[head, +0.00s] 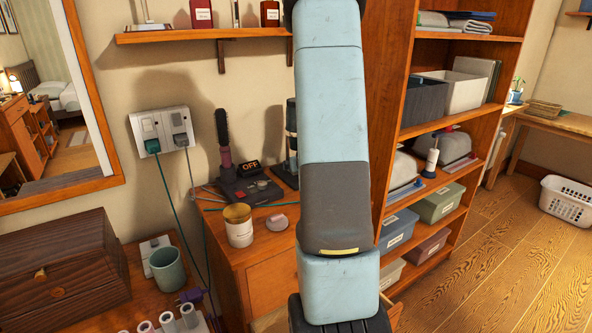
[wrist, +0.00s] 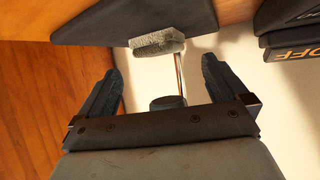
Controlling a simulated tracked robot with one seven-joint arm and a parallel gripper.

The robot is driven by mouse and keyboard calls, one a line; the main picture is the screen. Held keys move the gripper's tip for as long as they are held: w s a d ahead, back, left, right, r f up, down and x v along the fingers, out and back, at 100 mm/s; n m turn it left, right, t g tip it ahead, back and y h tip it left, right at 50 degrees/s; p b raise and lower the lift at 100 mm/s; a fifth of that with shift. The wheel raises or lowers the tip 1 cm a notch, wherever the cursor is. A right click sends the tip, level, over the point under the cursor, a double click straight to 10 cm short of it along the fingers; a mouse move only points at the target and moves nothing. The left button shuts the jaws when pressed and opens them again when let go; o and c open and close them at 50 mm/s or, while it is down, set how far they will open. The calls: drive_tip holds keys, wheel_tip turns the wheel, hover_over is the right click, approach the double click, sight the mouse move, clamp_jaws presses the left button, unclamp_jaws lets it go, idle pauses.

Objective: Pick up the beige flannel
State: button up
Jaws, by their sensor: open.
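I cannot pick out the beige flannel for certain in either view. My gripper (wrist: 162,82) is open in the wrist view, with its two dark fingers wide apart and nothing held between them. A grey, rough-textured piece (wrist: 157,43) shows beyond the fingertips, with a thin metal rod (wrist: 179,75) beside it; I cannot tell what it is. In the head view my arm covers the middle of the picture and my gripper does not show. Folded cloths (head: 470,25) lie on the upper shelf of the wooden shelving unit (head: 390,135).
A dark wooden box (head: 60,265) and green cup (head: 168,269) stand at left. Open floor (head: 500,250) and a white basket (head: 568,203) are at right.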

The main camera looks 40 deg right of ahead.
drive_tip(key=shift+x, duration=2.65)
drive_tip(key=shift+a+f, duration=0.1)
drive_tip(key=c, duration=0.9)
drive_tip(key=shift+s, duration=0.1)
